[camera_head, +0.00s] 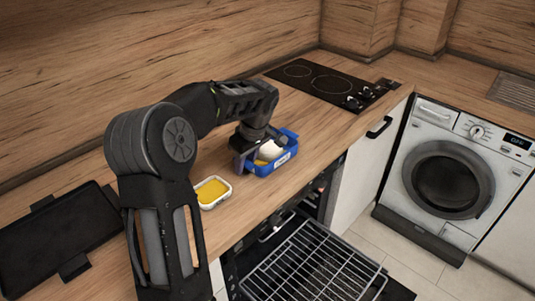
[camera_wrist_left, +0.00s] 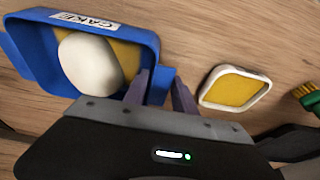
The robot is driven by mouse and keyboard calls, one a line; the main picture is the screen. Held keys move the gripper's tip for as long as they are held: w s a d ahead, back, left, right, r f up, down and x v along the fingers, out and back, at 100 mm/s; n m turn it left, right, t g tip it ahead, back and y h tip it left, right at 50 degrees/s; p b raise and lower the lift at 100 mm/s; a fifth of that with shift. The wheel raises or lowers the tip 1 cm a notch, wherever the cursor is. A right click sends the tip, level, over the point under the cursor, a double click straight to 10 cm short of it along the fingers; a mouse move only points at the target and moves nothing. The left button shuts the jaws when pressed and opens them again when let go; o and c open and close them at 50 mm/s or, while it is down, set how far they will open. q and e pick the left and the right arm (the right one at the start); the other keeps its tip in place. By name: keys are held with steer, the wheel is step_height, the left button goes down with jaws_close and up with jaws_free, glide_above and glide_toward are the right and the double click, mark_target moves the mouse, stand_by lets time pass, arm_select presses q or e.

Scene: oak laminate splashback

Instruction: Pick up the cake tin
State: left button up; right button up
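The cake tin (camera_head: 286,158) is a blue open box near the front edge of the wooden counter. In the left wrist view the blue tin (camera_wrist_left: 107,22) has a white label reading CAKE. It holds a white rounded thing and something yellow. My left gripper (camera_head: 243,160) is at the tin's left end. Whether the tin is off the counter is hard to tell. My right gripper is not in view.
A small white-rimmed dish with yellow contents (camera_head: 212,191) sits left of the tin; it also shows in the wrist view (camera_wrist_left: 236,89). A green-and-yellow brush (camera_wrist_left: 308,98) is partly visible. A black hob (camera_head: 322,84) lies behind. An open oven rack (camera_head: 310,262) is below.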

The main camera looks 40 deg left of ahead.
arm_select(q)
jaws_close()
steer(key=shift+r, duration=0.1)
stand_by(0.4)
step_height(320, 180, up, 10)
steer(key=shift+f+b, duration=0.1)
steer(key=shift+b, duration=0.2)
stand_by(0.6)
